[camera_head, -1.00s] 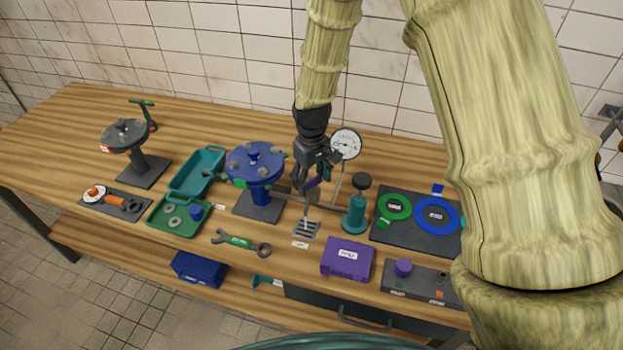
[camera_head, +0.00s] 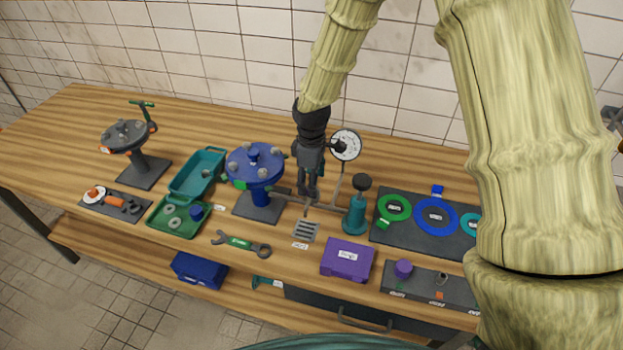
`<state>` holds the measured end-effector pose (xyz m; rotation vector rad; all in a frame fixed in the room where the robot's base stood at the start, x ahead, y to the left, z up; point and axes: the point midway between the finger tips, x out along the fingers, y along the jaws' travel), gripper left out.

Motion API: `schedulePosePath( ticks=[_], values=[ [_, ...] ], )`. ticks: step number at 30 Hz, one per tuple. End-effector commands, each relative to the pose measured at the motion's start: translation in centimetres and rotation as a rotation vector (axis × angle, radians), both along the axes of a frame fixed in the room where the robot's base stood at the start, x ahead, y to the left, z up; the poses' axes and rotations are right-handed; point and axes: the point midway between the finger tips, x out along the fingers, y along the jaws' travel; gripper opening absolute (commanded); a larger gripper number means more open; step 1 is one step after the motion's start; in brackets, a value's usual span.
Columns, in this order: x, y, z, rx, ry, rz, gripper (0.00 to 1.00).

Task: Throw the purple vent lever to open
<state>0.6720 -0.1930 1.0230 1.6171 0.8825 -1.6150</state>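My gripper (camera_head: 308,194) points down at the thin grey pipe (camera_head: 325,207) between the blue flange stand and the teal valve. Its fingers look close together, but I cannot tell whether they are open, shut or touching anything. The purple vent lever does not show; my gripper probably covers it. A short grey spout (camera_head: 306,211) comes down from the pipe just below the fingers. A slotted grey drain grate (camera_head: 305,232) lies on the bench in front of it, with a small white label.
The blue flange stand (camera_head: 256,165) is close on the left. The teal valve (camera_head: 356,212) and white gauge (camera_head: 345,145) are close on the right. A purple box (camera_head: 348,259) and wrench (camera_head: 240,243) lie in front.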

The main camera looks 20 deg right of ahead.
Motion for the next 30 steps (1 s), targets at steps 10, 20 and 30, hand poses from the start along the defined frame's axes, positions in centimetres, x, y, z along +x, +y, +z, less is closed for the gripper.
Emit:
schedulePosePath(
  ticks=[10,20,30],
  values=[
    [-0.02,-0.05,-0.04,-0.001,0.001,0.012,0.40],
    [-0.03,-0.05,-0.02,-0.001,0.001,0.010,0.86],
    [0.01,-0.03,0.40,0.000,0.000,0.010,0.86]
  ],
)
